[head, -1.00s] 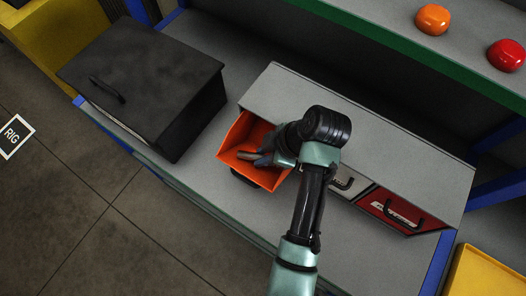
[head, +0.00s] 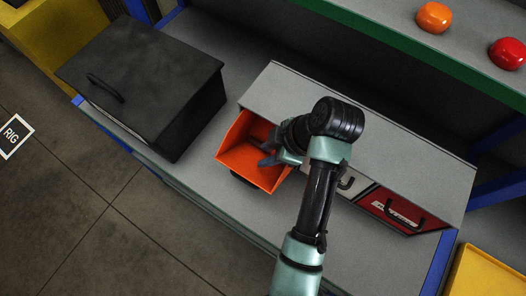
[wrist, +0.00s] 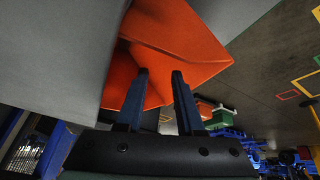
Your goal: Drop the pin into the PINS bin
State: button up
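My gripper (head: 267,153) is over the pulled-out orange bin (head: 228,158) at the left end of the grey cabinet. Its two fingers are apart and nothing shows between them; the wrist view also shows the open gripper (wrist: 160,74) with the orange bin (wrist: 185,40) beyond the fingertips. I cannot see the pin in either current view; part of the bin's inside is hidden by my gripper and arm. No PINS label is readable on the orange bin.
The grey cabinet (head: 285,85) also has a pale drawer (head: 357,188) and a red drawer (head: 385,207), both shut. A black box (head: 145,75) stands to the left. An orange knob (head: 433,17) and a red one (head: 508,54) sit on the shelf above.

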jog(key=p+v, duration=0.6)
jog(key=v, duration=0.4)
jog(key=shift+p, duration=0.35)
jog(key=shift+w+a, duration=0.1)
jog(key=w+r+m+t+h, duration=0.2)
jog(key=w+r+m+t, duration=0.15)
jog(key=w+r, duration=0.45)
jog(key=w+a+r+m+t+h, duration=0.15)
jog(key=w+r+t, duration=0.3)
jog(key=r, duration=0.75)
jog(key=w+r+m+t+h, duration=0.1)
jog(key=w+r+m+t, duration=0.35)
jog(key=r, duration=0.75)
jog(key=s+a+r+m+t, duration=0.2)
jog(key=s+r+t, duration=0.4)
jog(key=r, duration=0.7)
jog(key=s+a+r+m+t, duration=0.3)
jog(key=s+r+t, duration=0.3)
jog(key=s+r, duration=0.4)
notch_tip(320, 180, up, 4)
jog(key=shift+s+f+m+t, duration=0.25)
jog(key=shift+m+t, duration=0.1)
jog(key=shift+m, duration=0.2)
